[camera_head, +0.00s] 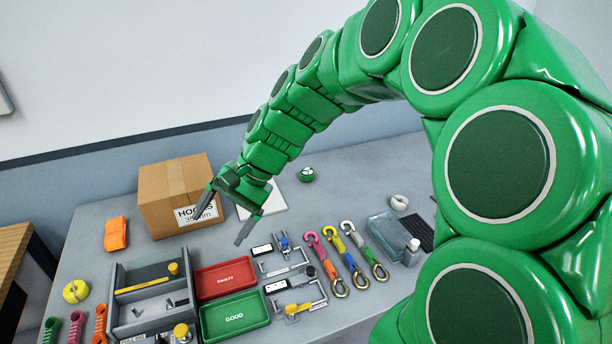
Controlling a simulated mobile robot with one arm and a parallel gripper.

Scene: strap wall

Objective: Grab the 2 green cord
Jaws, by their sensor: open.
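A green coiled cord (50,331) lies at the lower left of the table, partly cut off by the picture's bottom edge. On the right, a strap with a grey hook and a green lower part (379,270) ends in a brass-coloured ring. I cannot make out a number on either. My gripper (226,216) is open and empty, its two dark fingers spread and pointing down. It is in front of the cardboard box, apart from both green items.
A cardboard box (172,178) stands behind. Pink (317,249) and yellow-blue (346,256) straps lie beside the green-ended one. Pink (77,325) and orange (100,322) cords lie lower left.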

